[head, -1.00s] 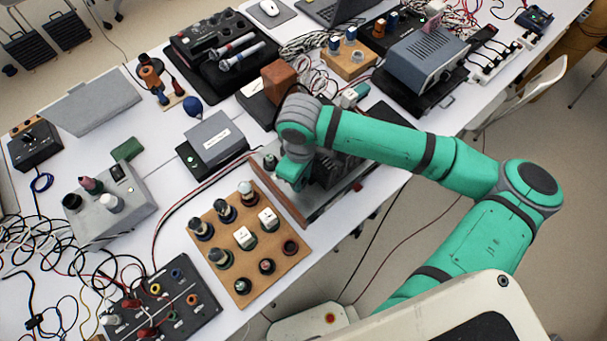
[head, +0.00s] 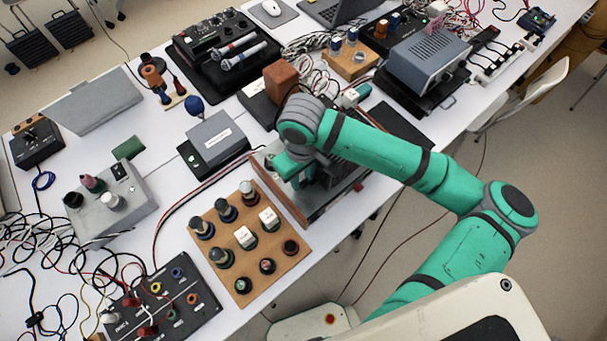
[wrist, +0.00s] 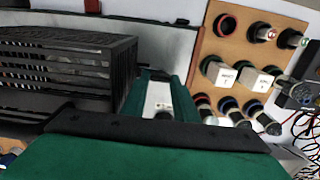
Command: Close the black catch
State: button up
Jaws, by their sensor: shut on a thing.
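My gripper (head: 290,166) is low over the near end of a device with a black slatted housing and a brown side panel. In the wrist view my gripper (wrist: 160,82) points down beside the black slatted housing (wrist: 70,68). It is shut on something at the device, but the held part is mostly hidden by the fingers. A pale metallic piece shows between the green fingers. I cannot make out the black catch for certain. A small black piece (wrist: 181,22) sits on the device's far edge, but I cannot tell whether it is the catch.
A wooden board (head: 272,262) with several knobs and two white switches lies close beside the device. A grey box on a black base (head: 216,140) stands to its left. A brown block (head: 281,78) is behind my wrist. The table's front edge is close on the right.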

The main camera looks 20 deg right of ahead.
aim_at(304, 181)
jog(key=shift+d, duration=0.2)
jog(key=o, duration=1.1)
jog(key=shift+c, duration=0.2)
jog(key=shift+a, duration=0.1)
notch_tip(304, 181, up, 11)
jog(key=shift+f, duration=0.1)
jog(key=shift+s, duration=0.1)
